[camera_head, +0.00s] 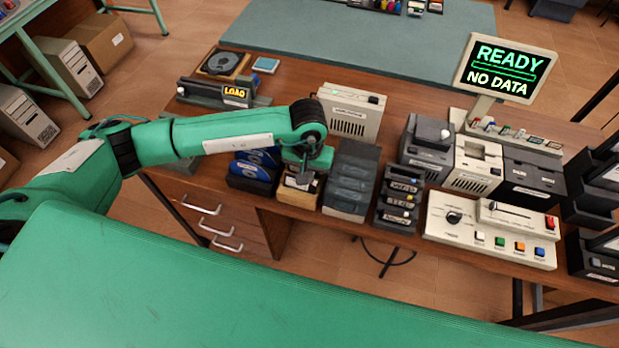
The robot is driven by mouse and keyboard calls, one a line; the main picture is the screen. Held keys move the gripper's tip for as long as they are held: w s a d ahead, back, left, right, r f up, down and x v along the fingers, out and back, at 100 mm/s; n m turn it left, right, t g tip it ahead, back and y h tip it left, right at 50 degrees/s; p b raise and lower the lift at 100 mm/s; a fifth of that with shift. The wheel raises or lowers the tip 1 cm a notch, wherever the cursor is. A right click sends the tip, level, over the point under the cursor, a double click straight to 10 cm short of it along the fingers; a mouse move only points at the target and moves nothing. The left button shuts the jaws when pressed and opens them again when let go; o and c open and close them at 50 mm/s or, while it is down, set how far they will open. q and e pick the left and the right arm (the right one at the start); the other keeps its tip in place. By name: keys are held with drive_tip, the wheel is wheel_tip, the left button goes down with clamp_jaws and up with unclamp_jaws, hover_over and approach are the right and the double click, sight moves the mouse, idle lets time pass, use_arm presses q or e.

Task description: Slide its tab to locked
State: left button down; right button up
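My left arm comes in from the left, and its gripper (303,175) points down over a small tan wooden box or stand (299,198) near the table's front edge. A small grey piece shows at the fingertips, partly hidden by the gripper. I cannot tell whether the fingers are open or shut on it. No tab or locked mark can be made out at this size. My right gripper is not in view.
A bin of blue sleeves (251,172) stands left of the gripper, and a dark grey tray (350,182) stands close on its right. A labelled rack (399,198), a control panel (490,230) and a READY / NO DATA screen (505,68) are further right.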

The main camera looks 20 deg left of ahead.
use_arm(q)
drive_tip(key=shift+r+p, duration=0.5)
drive_tip(key=shift+r, duration=3)
drive_tip(key=shift+a, duration=0.1)
